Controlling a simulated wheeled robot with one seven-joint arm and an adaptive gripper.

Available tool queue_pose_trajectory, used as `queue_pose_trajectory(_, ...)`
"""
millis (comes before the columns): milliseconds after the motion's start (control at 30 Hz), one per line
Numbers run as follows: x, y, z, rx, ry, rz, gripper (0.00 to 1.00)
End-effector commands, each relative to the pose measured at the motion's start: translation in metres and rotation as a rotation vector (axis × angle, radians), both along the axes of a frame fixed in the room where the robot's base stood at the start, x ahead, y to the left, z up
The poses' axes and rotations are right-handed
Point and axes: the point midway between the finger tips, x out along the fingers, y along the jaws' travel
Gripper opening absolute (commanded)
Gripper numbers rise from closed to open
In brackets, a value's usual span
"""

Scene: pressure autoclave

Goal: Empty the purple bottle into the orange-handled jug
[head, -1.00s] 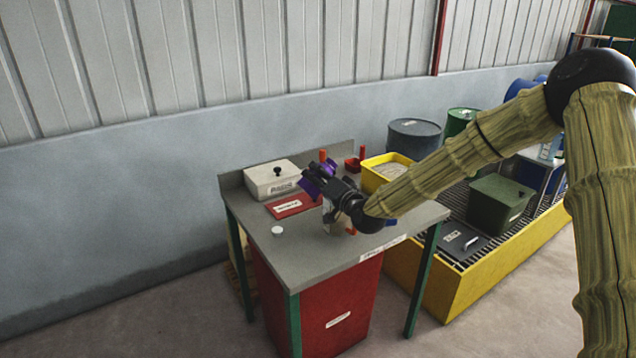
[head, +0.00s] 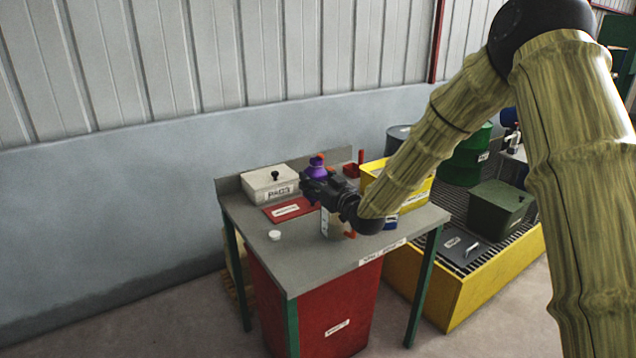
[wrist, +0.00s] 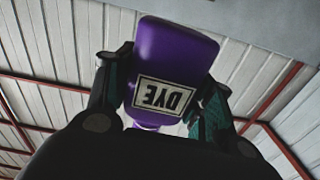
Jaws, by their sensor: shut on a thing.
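The purple bottle (head: 317,171) is held in my gripper (head: 318,186) above the table. In the wrist view the bottle (wrist: 176,52) sits between the two fingers, its DYE label upside down in the picture and its narrower end partly hidden behind the dark gripper body. The fingers (wrist: 165,95) are shut on its sides. The clear jug (head: 327,224) stands on the table below my gripper, partly hidden by it. Its orange handle (head: 350,234) shows at its right. I cannot see any liquid stream or the jug's contents.
A small white cap (head: 275,235) lies on the grey table (head: 300,257) at the front left. A pale lidded box (head: 270,184) and a red labelled mat (head: 290,210) are at the left. A yellow bin (head: 372,178) and small red holder (head: 351,170) stand behind.

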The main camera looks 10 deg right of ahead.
Motion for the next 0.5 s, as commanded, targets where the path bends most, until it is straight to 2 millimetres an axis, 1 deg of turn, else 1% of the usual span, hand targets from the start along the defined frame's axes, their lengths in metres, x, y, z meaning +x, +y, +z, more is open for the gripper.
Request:
queue_pose_trajectory(333,0.0,0.0005,0.0009,-0.003,-0.002,0.0,0.2)
queue_pose_trajectory(500,0.0001,0.0005,0.0086,-0.003,-0.002,0.0,0.2)
